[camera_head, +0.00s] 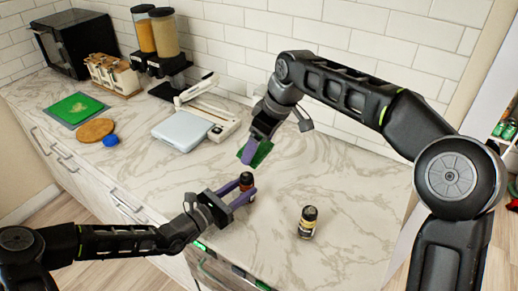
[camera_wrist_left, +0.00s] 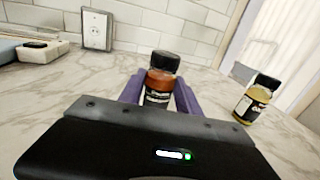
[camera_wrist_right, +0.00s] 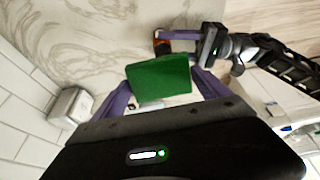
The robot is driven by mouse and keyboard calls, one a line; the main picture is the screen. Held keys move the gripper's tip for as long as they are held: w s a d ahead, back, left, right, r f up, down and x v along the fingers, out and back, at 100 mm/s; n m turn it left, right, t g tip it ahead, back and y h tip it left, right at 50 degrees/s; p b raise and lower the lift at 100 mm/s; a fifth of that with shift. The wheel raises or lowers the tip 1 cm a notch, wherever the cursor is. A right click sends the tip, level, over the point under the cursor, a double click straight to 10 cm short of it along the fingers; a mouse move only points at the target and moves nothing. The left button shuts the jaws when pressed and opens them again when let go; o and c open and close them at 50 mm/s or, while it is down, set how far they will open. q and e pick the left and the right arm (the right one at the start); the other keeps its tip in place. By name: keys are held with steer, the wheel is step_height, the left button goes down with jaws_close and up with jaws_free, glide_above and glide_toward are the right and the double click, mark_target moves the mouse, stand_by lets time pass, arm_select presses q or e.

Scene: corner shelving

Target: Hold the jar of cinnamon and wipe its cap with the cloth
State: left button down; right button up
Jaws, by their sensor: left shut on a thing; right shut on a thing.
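The cinnamon jar (camera_head: 246,182), with red-brown contents and a black cap, is between the purple fingers of my left gripper (camera_head: 243,193), which is shut on it. In the left wrist view the jar (camera_wrist_left: 160,80) stands upright, its cap clear above the fingers. I cannot tell whether its base touches the counter. My right gripper (camera_head: 252,155) is shut on the green cloth (camera_head: 262,153), above and behind the jar in the head view. In the right wrist view the cloth (camera_wrist_right: 158,80) hangs between the fingers, apart from the cap.
A second jar (camera_head: 308,222), black-capped with yellowish contents, stands on the marble counter (camera_head: 350,195) to the right. A pale scale-like device (camera_head: 184,132), a blue lid (camera_head: 110,140), a round wooden board (camera_head: 95,130) and dispensers (camera_head: 160,40) are left and back. The right counter is mostly clear.

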stand_by(0.4)
arm_select(q)
steer(key=c, duration=0.8)
jaws_free()
steer(key=shift+o, duration=0.2)
steer(key=v, duration=1.2)
